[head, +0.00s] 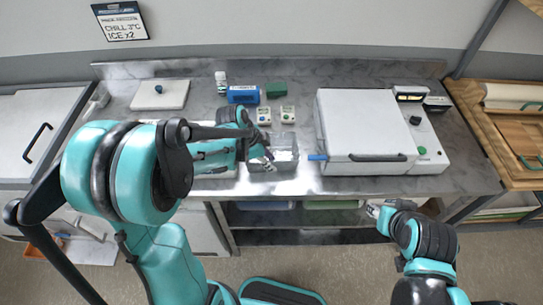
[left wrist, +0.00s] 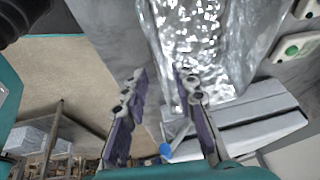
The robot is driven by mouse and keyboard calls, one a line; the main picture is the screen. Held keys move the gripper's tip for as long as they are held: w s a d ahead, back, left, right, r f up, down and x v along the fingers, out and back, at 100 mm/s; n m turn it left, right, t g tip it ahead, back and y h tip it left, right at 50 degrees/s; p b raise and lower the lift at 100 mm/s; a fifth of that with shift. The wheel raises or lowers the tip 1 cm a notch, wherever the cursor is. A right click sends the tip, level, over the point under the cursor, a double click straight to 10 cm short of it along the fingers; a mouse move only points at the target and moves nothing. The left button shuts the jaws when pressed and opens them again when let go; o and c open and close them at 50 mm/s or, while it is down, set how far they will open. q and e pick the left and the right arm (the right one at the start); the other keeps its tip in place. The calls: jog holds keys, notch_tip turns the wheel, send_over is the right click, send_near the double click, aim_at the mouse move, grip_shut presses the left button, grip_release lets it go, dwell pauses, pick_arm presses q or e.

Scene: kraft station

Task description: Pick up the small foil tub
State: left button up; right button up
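A shiny, crinkled silver foil tub (head: 286,158) stands near the front edge of the metal bench, left of the big white box. In the left wrist view the foil tub (left wrist: 205,45) fills the upper middle. My left gripper (head: 264,158) is at the tub's left part, seen from above. In the left wrist view its two fingers (left wrist: 165,105) are spread apart. One finger overlaps the foil and the other is beside it; I cannot tell whether they touch it. My right gripper (head: 374,209) is low in front of the bench, away from the tub, and its fingers are too small to read.
A large white lidded box (head: 365,125) with a blue-tipped part on its left side stands right of the tub. Behind the tub are two small white devices (head: 288,114), a blue box (head: 243,94) and a green block (head: 276,90). A white board (head: 160,95) lies at the left.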

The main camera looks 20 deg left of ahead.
pick_arm(q)
jog(key=x, duration=0.3)
jog(key=shift+w+f+b, duration=0.1)
jog(key=shift+f+b, duration=0.05)
jog(key=shift+b, duration=0.25)
grip_shut()
